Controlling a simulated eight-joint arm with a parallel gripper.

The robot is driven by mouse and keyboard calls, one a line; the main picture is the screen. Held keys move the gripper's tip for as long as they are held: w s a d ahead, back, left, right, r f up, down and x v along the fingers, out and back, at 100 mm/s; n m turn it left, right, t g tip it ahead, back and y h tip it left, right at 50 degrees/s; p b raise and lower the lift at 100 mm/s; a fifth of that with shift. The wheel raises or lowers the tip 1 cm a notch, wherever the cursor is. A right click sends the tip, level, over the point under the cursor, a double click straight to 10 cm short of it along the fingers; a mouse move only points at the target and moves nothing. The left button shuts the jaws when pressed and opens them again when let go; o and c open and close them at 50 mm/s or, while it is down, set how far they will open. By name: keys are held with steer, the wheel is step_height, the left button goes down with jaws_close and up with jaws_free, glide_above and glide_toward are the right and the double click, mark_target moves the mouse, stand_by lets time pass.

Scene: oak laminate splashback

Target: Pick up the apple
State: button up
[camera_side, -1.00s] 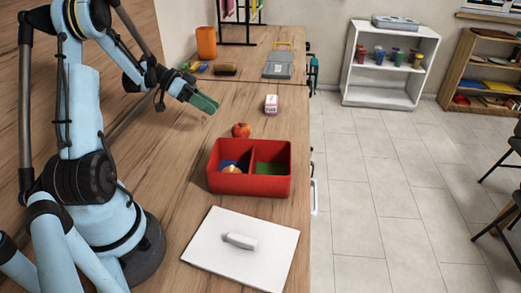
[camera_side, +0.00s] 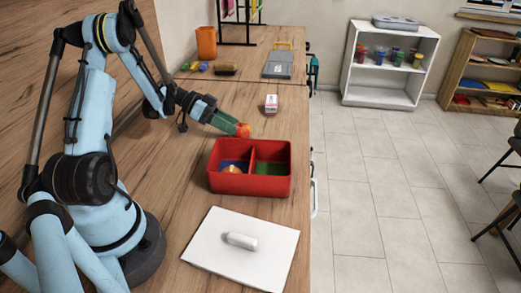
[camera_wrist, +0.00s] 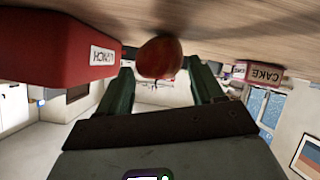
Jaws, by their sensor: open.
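The red-orange apple (camera_side: 243,130) stands on the wooden counter just behind the red lunch box. My gripper (camera_side: 235,128) is low over the counter with its green fingers at the apple. In the wrist view the apple (camera_wrist: 160,57) shows between the two open fingers of my gripper (camera_wrist: 158,80), near their tips. I cannot tell whether either finger touches it. In the side view the fingers hide part of the apple's left side.
The red lunch box (camera_side: 250,185), marked LUNCH (camera_wrist: 60,50) in the wrist view, is close in front of the apple. A white board (camera_side: 215,262) with a white handle lies nearer. The counter's right edge is close.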

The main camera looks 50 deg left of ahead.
mark_target(241, 132)
steer(key=shift+x, duration=1.4)
steer(key=shift+c, duration=0.5)
steer(key=c, duration=0.6)
steer(key=shift+c, duration=0.2)
steer(key=shift+r, duration=0.15)
